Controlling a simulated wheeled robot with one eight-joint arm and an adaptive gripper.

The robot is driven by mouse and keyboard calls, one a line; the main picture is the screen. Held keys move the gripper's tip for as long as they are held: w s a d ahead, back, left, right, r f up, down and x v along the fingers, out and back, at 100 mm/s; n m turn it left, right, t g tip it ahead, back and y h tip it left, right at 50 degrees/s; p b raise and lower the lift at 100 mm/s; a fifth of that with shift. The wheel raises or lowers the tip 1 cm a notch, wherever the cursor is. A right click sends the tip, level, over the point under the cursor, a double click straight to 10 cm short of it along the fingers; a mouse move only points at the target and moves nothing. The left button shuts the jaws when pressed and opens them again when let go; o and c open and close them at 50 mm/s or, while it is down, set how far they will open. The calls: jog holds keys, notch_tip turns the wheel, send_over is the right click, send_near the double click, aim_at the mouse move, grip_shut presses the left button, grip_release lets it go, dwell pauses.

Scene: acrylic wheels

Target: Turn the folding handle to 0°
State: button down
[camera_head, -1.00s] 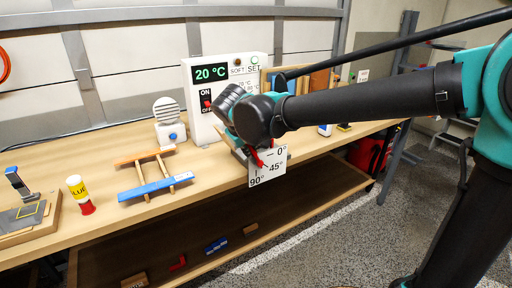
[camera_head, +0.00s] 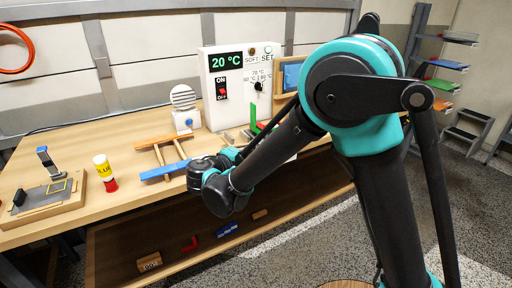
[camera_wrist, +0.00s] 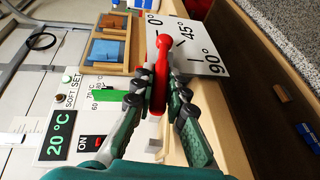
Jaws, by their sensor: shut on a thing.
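The folding handle (camera_wrist: 163,48) is red and shows in the wrist view between my fingers. Its rounded end lies over the white angle plate (camera_wrist: 203,66), just below the 0° label. The 45° and 90° labels are uncovered to the right of it. My gripper (camera_wrist: 158,86) is shut on the handle, with one finger on each side. In the head view my arm hides the handle and nearly all of the plate. I cannot read the handle's exact angle.
A white control box (camera_head: 232,85) reading 20 °C stands behind the gripper. A wooden rack with a blue bar (camera_head: 164,171) lies to the left, close to my wrist. Loose blocks lie on the lower shelf (camera_head: 200,262).

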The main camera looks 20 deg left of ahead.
jog(key=shift+f+n+t+h, duration=0.3)
jog(key=shift+f+n+t, duration=0.1)
jog(key=shift+f+t, duration=0.45)
jog(key=c, duration=1.5)
grip_release()
jog(key=shift+c, duration=0.2)
jog(key=v, duration=1.2)
